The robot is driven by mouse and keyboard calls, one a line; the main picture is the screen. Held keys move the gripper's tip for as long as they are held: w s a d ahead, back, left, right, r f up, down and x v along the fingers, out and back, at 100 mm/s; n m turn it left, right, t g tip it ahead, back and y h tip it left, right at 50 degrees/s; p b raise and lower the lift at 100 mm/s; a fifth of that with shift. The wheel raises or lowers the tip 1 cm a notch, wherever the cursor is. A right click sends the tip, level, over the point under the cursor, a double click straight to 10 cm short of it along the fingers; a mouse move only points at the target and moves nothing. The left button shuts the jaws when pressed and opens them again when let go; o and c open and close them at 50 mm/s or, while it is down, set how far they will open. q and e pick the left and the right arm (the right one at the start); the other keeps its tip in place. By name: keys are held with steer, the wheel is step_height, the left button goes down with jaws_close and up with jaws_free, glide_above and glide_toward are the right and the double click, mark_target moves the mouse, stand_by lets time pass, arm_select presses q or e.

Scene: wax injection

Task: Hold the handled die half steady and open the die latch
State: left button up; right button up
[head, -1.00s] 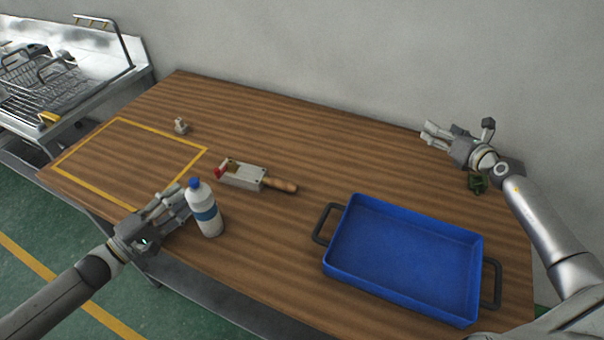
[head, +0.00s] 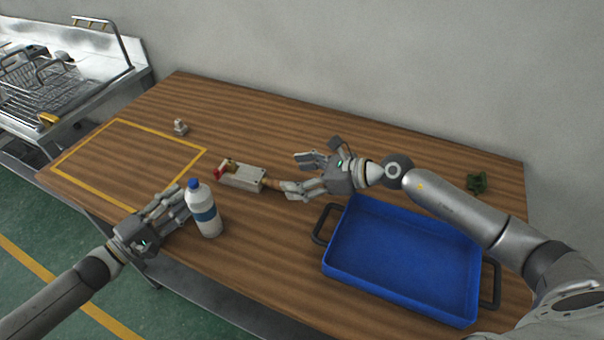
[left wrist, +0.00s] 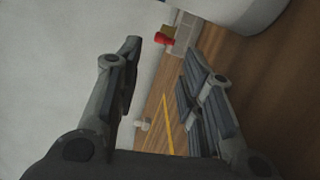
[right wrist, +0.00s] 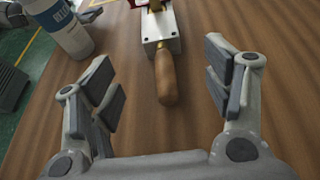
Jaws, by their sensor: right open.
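The die (head: 241,177), a silvery metal block with a wooden handle (head: 271,184), lies on the table. A red-and-brass latch part (head: 222,170) sits at its left end. The right wrist view shows the die (right wrist: 174,30) and handle (right wrist: 166,78) ahead of the fingers. My right gripper (head: 291,174) is open by the handle's end, one finger overlapping the handle in the head view. In the right wrist view the handle lies between its fingers' lines, apart from them. My left gripper (head: 177,202) is open beside the bottle; its wrist view shows the red latch part (left wrist: 163,39) beyond the fingertips.
A white bottle with a blue cap (head: 207,219) stands between my left gripper and the die. A blue tray (head: 399,301) is at the front right. A yellow outline marks the table's left.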

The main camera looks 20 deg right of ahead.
mark_target(262, 177)
steer(key=x, duration=1)
steer(key=shift+w+a+f, duration=0.1)
steer(key=shift+c, duration=0.5)
